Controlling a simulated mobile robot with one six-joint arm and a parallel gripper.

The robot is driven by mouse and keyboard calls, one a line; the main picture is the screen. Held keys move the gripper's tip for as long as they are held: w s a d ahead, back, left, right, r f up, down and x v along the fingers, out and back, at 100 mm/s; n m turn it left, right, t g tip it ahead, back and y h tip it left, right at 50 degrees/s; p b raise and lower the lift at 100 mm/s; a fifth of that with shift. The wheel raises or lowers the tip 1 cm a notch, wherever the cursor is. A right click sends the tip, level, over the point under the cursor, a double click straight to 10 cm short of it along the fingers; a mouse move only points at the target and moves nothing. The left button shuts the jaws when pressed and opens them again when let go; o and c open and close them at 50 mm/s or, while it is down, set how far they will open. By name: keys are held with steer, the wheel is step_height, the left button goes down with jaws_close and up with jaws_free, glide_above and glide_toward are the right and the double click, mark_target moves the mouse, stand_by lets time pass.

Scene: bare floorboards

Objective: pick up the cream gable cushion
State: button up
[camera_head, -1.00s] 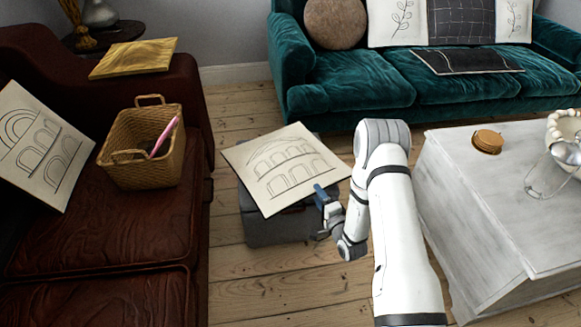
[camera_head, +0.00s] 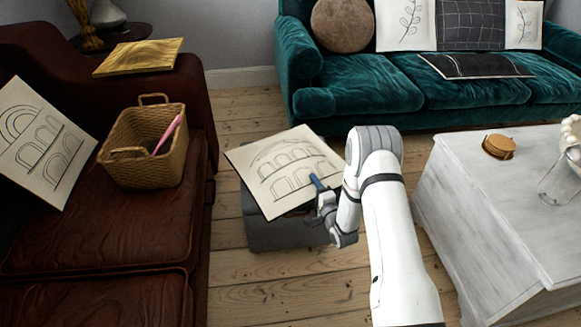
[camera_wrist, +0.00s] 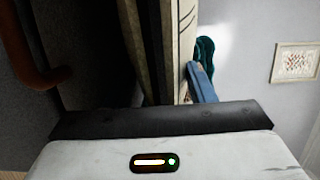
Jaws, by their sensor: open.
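The cream cushion with a line-drawn gable and arches (camera_head: 285,165) lies flat on a dark grey pouf (camera_head: 285,232) and overhangs it. My gripper (camera_head: 317,184) is at the cushion's near right edge, with a blue finger showing above its face. In the wrist view the cushion (camera_wrist: 176,45) appears edge-on, and the blue finger (camera_wrist: 202,82) is just right of it. The other finger is hidden in both views. The gripper is open; I cannot tell whether the finger touches the cushion.
A brown leather sofa (camera_head: 100,245) on the left holds a similar arch-print cushion (camera_head: 40,145) and a wicker basket (camera_head: 140,165). A pale chest (camera_head: 490,215) stands right of my arm. A teal sofa (camera_head: 350,92) is behind. Floorboards are clear in front.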

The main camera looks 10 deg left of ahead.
steer(key=shift+c, duration=0.4)
steer(key=c, duration=0.6)
steer(key=shift+c, duration=0.2)
steer(key=shift+r, duration=0.1)
